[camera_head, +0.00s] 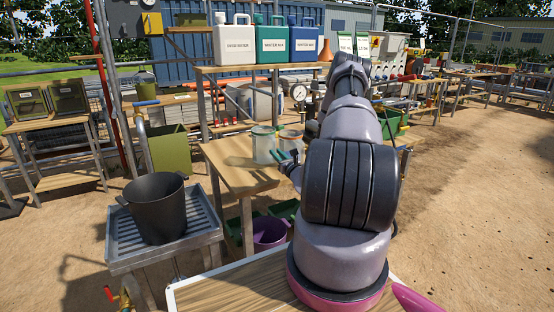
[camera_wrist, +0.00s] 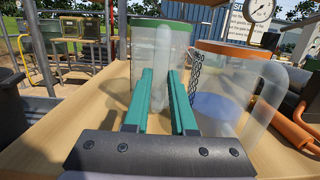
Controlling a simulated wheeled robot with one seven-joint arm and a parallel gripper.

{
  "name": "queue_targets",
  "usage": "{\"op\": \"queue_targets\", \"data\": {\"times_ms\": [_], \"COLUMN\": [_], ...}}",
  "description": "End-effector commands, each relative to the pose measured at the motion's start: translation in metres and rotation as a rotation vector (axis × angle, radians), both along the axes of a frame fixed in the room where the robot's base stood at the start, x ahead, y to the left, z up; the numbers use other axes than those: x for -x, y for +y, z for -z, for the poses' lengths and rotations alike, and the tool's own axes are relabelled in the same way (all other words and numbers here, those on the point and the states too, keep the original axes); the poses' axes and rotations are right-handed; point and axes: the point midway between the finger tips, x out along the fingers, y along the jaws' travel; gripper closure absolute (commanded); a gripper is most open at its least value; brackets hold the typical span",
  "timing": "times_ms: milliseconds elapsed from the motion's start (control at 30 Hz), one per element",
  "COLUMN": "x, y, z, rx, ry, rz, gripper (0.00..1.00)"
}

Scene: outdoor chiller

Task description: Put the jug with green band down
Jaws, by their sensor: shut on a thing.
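The jug with green band (camera_head: 263,147) is clear, with a green rim, and is upright over the wooden table. It also shows in the wrist view (camera_wrist: 122,60), with its clear handle toward me. My gripper (camera_wrist: 161,75) has its two green fingers on either side of that handle and is shut on it. In the head view my gripper (camera_head: 284,157) is partly hidden by my arm. I cannot tell whether the jug's base touches the table. A clear jug with orange band (camera_wrist: 232,90) stands close on the right, its handle toward the right.
The wooden table (camera_head: 232,177) has bare top at its front and left. A shelf behind holds white, green and blue canisters (camera_head: 272,45). A dark pot (camera_head: 157,208) stands on a metal drain stand at left. A pressure gauge (camera_head: 299,92) is behind the jugs.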

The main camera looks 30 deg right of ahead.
Motion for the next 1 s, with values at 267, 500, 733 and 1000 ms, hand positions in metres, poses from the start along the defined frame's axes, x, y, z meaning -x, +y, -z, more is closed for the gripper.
{"op": "queue_targets", "data": {"times_ms": [267, 500, 733, 1000], "x": [0.000, 0.000, 0.000, 0.005], "y": [0.000, 0.000, 0.000, -0.001], "z": [0.019, 0.023, 0.022, 0.020], "rx": [0.001, 0.001, 0.001, -0.001], "ry": [-0.001, 0.000, 0.000, 0.002], "rz": [0.000, 0.001, 0.001, 0.001], "gripper": [1.00, 0.72, 0.46, 0.46]}}
